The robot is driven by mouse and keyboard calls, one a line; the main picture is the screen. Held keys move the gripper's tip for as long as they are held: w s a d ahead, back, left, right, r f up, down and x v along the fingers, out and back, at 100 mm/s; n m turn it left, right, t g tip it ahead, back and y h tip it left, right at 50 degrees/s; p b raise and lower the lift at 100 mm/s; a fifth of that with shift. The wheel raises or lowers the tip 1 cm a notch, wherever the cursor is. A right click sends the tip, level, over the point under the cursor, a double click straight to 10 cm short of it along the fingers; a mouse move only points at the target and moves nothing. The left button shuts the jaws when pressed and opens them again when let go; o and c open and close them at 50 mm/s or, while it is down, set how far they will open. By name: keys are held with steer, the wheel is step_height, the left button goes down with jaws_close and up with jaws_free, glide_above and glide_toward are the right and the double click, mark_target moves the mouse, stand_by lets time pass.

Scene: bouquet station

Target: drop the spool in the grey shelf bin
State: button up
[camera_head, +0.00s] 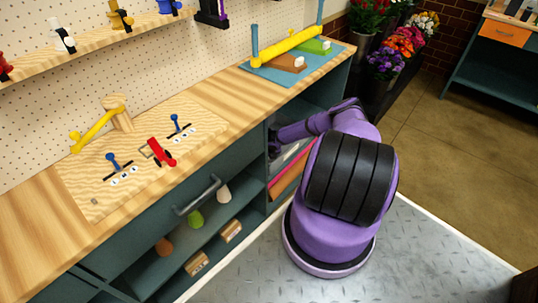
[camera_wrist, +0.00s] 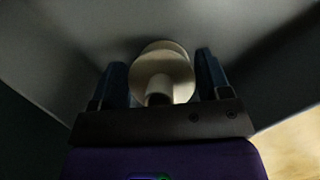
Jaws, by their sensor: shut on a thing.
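The spool (camera_wrist: 163,72), pale cream with a round flange and a stubby core, sits between the two dark blue fingers of my gripper (camera_wrist: 161,62) in the wrist view. The gripper is shut on it. Smooth grey surfaces surround the spool in the wrist view and look like the inside of the grey bin (camera_wrist: 75,45); whether the spool touches them I cannot tell. In the head view my purple arm reaches into the open shelf under the bench, and the spool and gripper jaws are hidden there.
A drawer handle (camera_head: 197,195) juts out left of my arm. Flower buckets (camera_head: 383,90) stand behind. Floor is clear at right.

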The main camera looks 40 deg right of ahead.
steer(key=o, duration=1)
steer(key=shift+f, duration=0.1)
steer(key=v, duration=1.2)
